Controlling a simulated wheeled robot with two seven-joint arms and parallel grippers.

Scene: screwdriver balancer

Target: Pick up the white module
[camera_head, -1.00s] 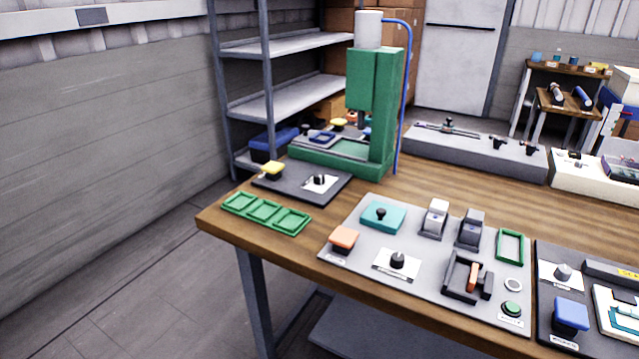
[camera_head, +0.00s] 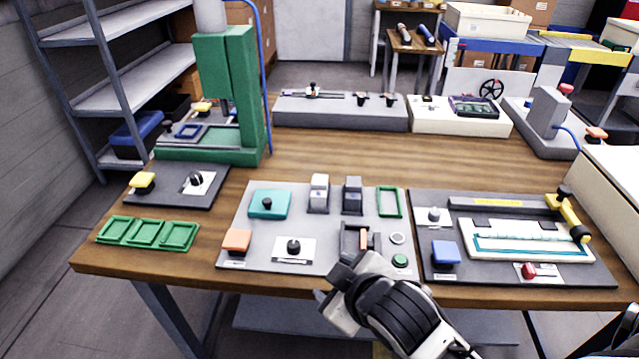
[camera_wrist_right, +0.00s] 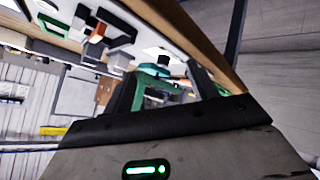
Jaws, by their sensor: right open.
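The white module (camera_head: 319,188) is a small upright block with a grey base. It stands near the back of the light grey board (camera_head: 230,215), left of a similar dark grey module (camera_head: 352,193). My right gripper (camera_head: 338,292) is at the board's front edge, in front of the white module and apart from it. In the right wrist view my right gripper (camera_wrist_right: 166,84) has its fingers spread with nothing held between them. I cannot make out the white module for certain in that tilted view. My left gripper is not in view.
A teal block (camera_head: 268,205), an orange block (camera_head: 237,241) and a black knob (camera_head: 293,246) share the board. A dark holder (camera_head: 350,238) with an orange piece is just behind my right gripper. A green press (camera_head: 222,100) stands back left. Bare tabletop lies behind the board.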

